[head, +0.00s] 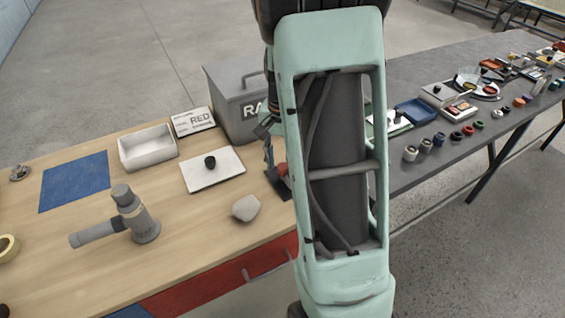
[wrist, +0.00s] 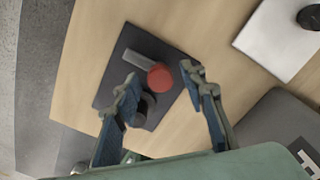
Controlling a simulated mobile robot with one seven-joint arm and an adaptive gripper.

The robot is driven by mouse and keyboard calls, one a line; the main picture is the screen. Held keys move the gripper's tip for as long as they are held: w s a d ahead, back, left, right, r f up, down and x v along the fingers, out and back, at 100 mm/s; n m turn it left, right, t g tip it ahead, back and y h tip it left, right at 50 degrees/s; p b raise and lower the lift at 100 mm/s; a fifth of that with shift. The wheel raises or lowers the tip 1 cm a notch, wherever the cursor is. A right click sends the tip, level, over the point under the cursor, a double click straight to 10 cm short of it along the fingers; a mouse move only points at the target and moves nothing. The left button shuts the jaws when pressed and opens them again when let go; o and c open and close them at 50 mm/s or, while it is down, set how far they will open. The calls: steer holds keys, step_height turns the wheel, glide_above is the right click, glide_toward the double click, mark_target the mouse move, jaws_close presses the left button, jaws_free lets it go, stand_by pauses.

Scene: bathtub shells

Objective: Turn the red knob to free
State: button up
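The red knob (wrist: 160,77) sits on a dark flat plate (wrist: 120,88) in the wrist view, beside a grey bar (wrist: 138,59) and a black round part (wrist: 147,103). In the head view a sliver of the red knob (head: 282,169) and the plate (head: 275,181) show at the left edge of my arm, which hides the rest. My gripper (wrist: 159,75) is open, its fingers on either side of the red knob. The right finger appears very near the knob's edge; I cannot tell whether it touches. The left finger partly covers the black part.
A white plate with a black knob (head: 225,178), a grey stone-like lump (head: 246,208), a grey lidded box (head: 240,112) and a white tray (head: 145,157) stand nearby. A grey pipe-like fitting (head: 143,228) is at the left front. A grey table with many small items extends right.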

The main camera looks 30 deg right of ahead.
step_height(320, 180, up, 12)
stand_by(0.7)
stand_by(0.4)
